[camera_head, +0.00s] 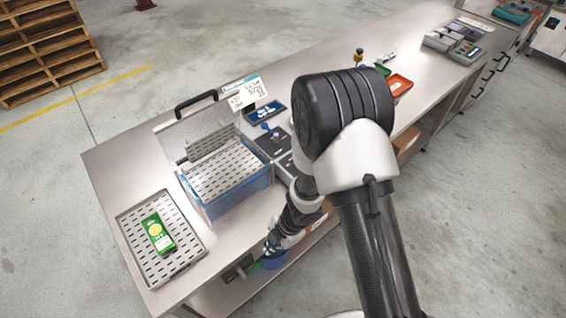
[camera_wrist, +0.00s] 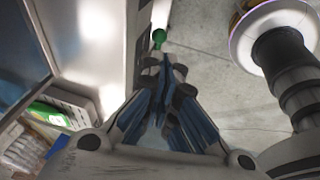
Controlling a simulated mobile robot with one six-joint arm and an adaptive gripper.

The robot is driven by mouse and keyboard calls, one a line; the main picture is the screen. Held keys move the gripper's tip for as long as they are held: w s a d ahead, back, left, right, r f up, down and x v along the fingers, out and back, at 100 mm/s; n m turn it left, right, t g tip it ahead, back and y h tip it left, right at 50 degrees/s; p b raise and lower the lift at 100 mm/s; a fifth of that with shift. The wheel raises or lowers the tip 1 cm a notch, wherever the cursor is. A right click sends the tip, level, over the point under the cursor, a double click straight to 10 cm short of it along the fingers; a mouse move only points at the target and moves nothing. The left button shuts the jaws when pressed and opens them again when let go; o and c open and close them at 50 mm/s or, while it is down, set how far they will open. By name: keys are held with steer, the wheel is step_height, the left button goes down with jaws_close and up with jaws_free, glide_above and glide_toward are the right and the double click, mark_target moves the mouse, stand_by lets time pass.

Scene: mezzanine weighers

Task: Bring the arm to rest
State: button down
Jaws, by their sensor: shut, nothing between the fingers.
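My gripper (camera_wrist: 170,78) is shut and empty in the wrist view, its dark fingers together and pointing away from the camera. In the head view my gripper (camera_head: 271,247) is small and partly hidden by my wrist. It hangs off the front edge of the long steel bench (camera_head: 118,168), pointing down and left. My arm is bent, with its black elbow cap high in front of the bench.
On the bench stand a blue bin with a clear lid (camera_head: 228,200), a perforated tray (camera_head: 183,265) holding a green box (camera_head: 158,234), a sign (camera_head: 244,92) and an orange tray (camera_head: 399,86). Floor right of the bench is clear.

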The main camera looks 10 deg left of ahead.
steer(key=w+d+r+m+t+h+b, duration=0.25)
steer(key=w+d+r+m, duration=0.35)
steer(key=r, duration=0.3)
steer(key=w+d+r+m+t+h+b, duration=0.1)
steer(key=w+d+r+m+t, duration=0.3)
steer(key=w+d+r, duration=0.5)
steer(key=s+d+r+m+h+b, duration=0.2)
steer(key=s+d+r+m, duration=0.6)
steer(key=r, duration=0.1)
steer(key=s+r+m+g+y+b, duration=0.1)
steer(key=s+m, duration=0.8)
steer(key=s, duration=0.9)
step_height(320, 180, up, 3)
steer(key=shift+f+m+y+b, duration=0.25)
steer(key=shift+y+b, duration=0.2)
steer(key=shift+b, duration=0.45)
